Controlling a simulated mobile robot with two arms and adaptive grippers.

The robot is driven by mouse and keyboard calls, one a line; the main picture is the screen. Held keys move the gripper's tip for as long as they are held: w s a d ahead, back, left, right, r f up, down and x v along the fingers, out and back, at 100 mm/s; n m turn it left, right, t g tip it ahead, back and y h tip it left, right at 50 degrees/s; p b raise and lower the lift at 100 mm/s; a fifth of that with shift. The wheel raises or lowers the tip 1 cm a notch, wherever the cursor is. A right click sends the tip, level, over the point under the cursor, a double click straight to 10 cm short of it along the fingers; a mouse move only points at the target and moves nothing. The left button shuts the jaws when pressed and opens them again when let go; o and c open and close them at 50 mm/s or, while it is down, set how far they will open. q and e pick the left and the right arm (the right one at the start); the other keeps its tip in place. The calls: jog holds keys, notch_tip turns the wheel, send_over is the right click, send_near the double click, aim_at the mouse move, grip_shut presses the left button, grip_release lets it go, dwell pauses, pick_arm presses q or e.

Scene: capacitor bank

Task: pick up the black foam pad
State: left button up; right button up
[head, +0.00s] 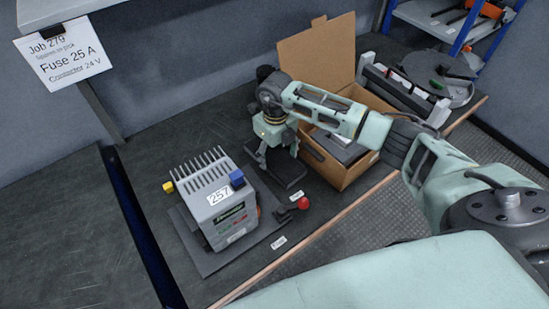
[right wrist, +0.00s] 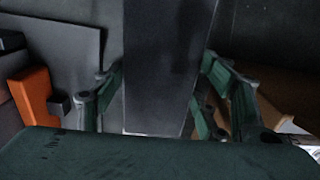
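The black foam pad (head: 287,172) lies on the dark bench in the head view, between the grey machine and the cardboard box. My right gripper (head: 278,158) is over it, pointing down and partly hiding it. In the right wrist view the pad (right wrist: 165,60) is a long dark slab running between the two green fingers of the right gripper (right wrist: 163,68). One finger stands at each long side, close to the edge. The fingers are spread; I see no clear contact. My left gripper is not in view.
The grey finned machine (head: 221,197) stands on a dark plate left of the pad, with a red knob (head: 303,203) close by. The open cardboard box (head: 348,174) stands close on the right. A round grey tray (head: 458,94) is farther right. The bench's left part is clear.

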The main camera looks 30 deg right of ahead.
jog(key=c, duration=0.4)
jog(key=shift+o, duration=0.2)
jog(key=shift+r, duration=0.1)
